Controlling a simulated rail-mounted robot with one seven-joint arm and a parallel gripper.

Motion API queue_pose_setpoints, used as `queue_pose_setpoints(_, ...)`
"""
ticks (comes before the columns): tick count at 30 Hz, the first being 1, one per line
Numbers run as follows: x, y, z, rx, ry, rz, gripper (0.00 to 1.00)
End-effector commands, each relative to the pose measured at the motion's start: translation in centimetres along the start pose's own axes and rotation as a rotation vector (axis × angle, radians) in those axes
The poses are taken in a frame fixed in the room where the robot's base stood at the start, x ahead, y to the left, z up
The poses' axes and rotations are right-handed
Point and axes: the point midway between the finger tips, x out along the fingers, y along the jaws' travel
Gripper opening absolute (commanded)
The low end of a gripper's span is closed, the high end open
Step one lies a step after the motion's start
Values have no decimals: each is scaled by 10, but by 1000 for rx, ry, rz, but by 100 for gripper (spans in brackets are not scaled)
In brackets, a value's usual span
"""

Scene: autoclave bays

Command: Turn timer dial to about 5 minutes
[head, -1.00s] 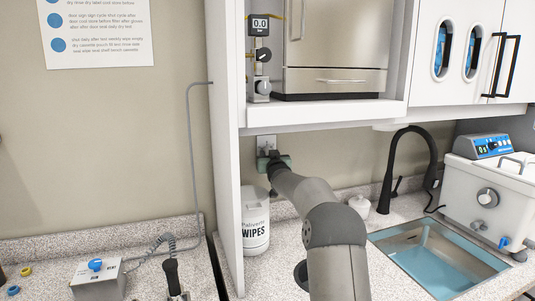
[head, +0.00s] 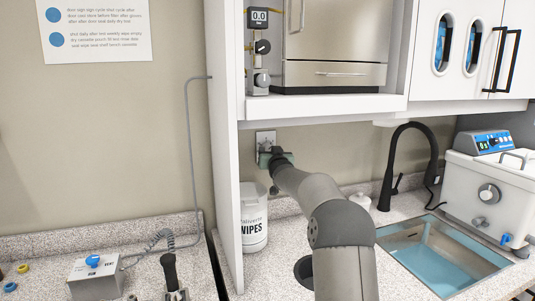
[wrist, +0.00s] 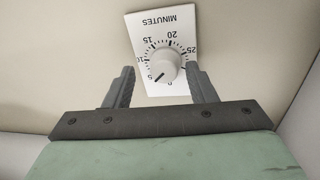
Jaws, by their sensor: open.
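The timer is a white wall plate (wrist: 138,28) marked MINUTES, seen upside down in the wrist view, with a round white knob (wrist: 163,64) at its centre. A dark pointer line on the knob points down-left, close to the 5 mark. My gripper (wrist: 160,70) is open, with one grey finger on each side of the knob. A gap shows on the left; on the right the finger is very near the knob, and I cannot tell if it touches. In the head view the timer plate (head: 265,135) is on the wall under the cabinet, partly covered by my gripper (head: 270,153).
A white wipes tub (head: 254,222) stands on the counter below the timer. The cabinet's side panel (head: 225,170) is close on the left, and its shelf (head: 330,105) is above. A black faucet (head: 388,170) and sink (head: 445,255) are to the right.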

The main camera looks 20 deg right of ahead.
Motion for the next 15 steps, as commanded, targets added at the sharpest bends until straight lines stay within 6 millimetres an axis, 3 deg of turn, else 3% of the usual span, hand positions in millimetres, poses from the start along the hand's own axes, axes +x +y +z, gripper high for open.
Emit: queue_pose_setpoints(15,-50,7,0,-2,1,0,51)
